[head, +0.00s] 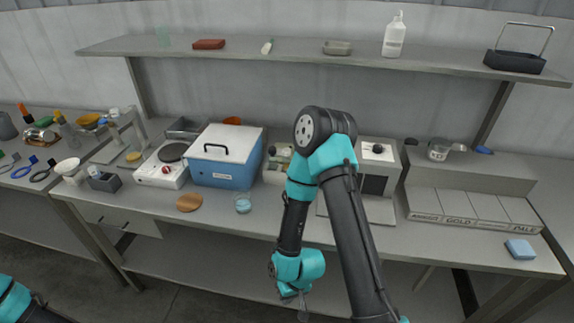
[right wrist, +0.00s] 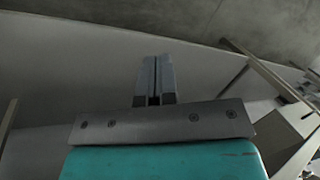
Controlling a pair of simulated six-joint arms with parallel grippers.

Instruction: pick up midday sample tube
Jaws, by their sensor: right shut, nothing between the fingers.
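I cannot make out a tube marked as the midday sample in either view. A pale holder (head: 273,171) with small light and greenish items stands right of the blue cool box, partly hidden behind my right arm; I cannot tell whether tubes are in it. My right gripper (head: 303,306) hangs low in front of the bench edge, pointing down, away from everything on the bench. In the right wrist view its two fingers (right wrist: 155,80) are together with nothing between them. Only a piece of my left arm shows at the bottom left of the head view; its gripper is out of frame.
A shelf (head: 300,53) runs above. Bench front is mostly clear.

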